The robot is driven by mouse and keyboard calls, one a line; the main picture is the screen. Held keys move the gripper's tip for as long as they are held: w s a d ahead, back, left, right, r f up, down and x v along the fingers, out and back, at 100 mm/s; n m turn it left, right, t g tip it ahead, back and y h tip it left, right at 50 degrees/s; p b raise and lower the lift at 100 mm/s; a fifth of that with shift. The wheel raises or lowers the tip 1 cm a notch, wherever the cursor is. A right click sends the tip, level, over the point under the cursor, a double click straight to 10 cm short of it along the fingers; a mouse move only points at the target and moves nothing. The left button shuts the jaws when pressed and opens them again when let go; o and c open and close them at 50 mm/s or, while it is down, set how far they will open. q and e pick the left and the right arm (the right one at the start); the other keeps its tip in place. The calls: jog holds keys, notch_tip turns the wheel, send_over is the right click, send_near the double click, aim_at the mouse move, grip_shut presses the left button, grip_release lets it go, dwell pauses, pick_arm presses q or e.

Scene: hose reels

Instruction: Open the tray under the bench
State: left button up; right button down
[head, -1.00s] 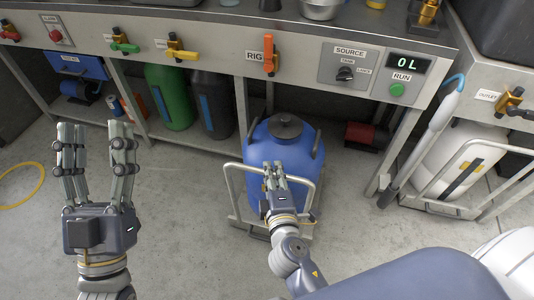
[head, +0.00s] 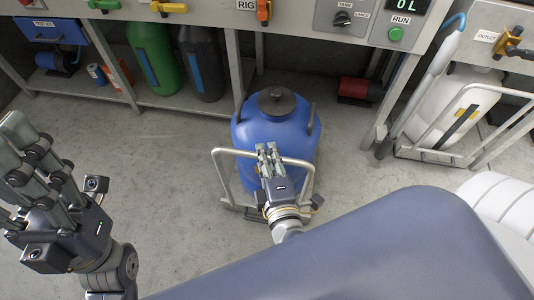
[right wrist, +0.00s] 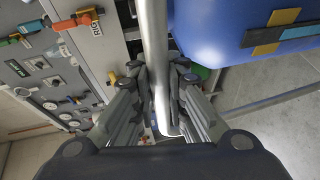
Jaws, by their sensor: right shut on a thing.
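A low tray (head: 243,211) with a grey tubular handle (head: 228,151) carries a blue tank (head: 262,133) with a black lid. It stands on the floor in front of the bench, below its front panel. My right gripper (head: 268,153) is shut on the handle. In the right wrist view, the handle bar (right wrist: 154,60) runs between the fingers, with the blue tank (right wrist: 210,30) to its right. My left gripper (head: 30,145) is at the left edge of the head view, empty and open, away from the tray, partly cut off.
The bench (head: 218,13) has valve handles and a RUN button (head: 396,34). Green (head: 150,58) and dark (head: 200,65) containers stand on its lower shelf. A red object (head: 354,88) lies underneath. A white container (head: 455,100) in a rack stands right. Floor left of the tray is clear.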

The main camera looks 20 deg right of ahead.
jog(key=c, duration=1.6)
grip_release()
jog(key=v, duration=1.2)
